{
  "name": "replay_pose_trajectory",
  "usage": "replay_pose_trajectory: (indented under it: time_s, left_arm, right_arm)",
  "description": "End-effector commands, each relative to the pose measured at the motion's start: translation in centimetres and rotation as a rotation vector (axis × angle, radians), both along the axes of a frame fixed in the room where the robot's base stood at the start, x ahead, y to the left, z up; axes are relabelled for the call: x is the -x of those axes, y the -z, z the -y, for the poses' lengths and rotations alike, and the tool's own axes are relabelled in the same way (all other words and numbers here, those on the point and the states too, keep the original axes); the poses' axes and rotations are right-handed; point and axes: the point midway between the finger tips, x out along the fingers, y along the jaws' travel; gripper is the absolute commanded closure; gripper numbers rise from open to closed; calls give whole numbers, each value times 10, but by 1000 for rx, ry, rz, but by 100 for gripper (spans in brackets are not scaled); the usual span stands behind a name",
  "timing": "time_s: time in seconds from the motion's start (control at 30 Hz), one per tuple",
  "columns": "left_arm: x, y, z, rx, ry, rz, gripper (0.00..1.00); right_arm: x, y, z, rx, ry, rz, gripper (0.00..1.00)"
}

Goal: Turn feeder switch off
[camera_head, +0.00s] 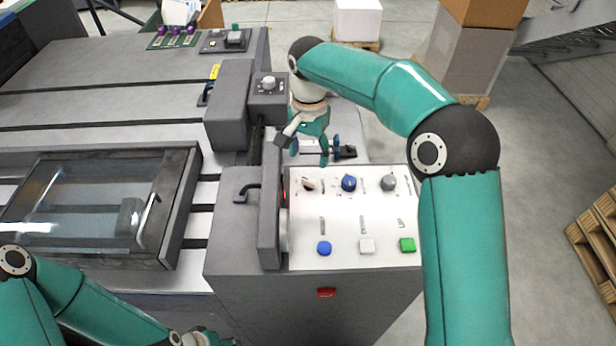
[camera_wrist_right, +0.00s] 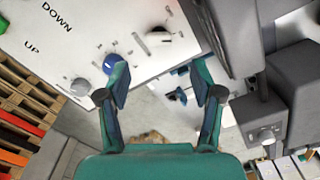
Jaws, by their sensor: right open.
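A white control panel (camera_head: 345,218) has a row of three rotary knobs: a left knob (camera_head: 308,184) with a dark pointer, a blue knob (camera_head: 348,183) and a grey knob (camera_head: 388,183). Labels are too small to show which is the feeder switch. In the right wrist view, the blue knob (camera_wrist_right: 110,63) is beside the left finger, and the dark-pointer knob (camera_wrist_right: 158,36) lies beyond the fingertips. My right gripper (camera_head: 309,150) is open and empty, just behind the panel's far edge. Only a sliver of my left gripper (camera_head: 205,339) shows at the bottom edge; its fingers are hidden.
Blue (camera_head: 324,248), white (camera_head: 367,246) and green (camera_head: 407,245) buttons sit nearer on the panel. A grey upright housing (camera_head: 270,210) borders its left side. A grey box carries another knob (camera_head: 268,84).

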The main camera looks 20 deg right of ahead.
Motion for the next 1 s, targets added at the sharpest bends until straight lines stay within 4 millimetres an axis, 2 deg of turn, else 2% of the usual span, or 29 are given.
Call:
replay_pose_trajectory:
  time_s: [0.03,0.2,0.4,0.6,0.87,1.0]
  left_arm:
    - [0,-1,0,0,0,0,60]
    - [0,-4,0,0,0,1,60]
    - [0,-7,0,0,0,1,60]
    - [0,-8,0,0,0,1,60]
    - [0,-8,0,0,0,1,60]
    - [0,-8,0,0,0,1,60]
  right_arm:
    - [1,12,1,1,0,-5,34]
    - [1,46,0,1,0,-4,34]
    - [0,74,0,0,0,-1,34]
    - [0,85,0,0,1,0,34]
    - [0,86,0,0,1,0,34]
    - [0,86,0,0,1,0,57]
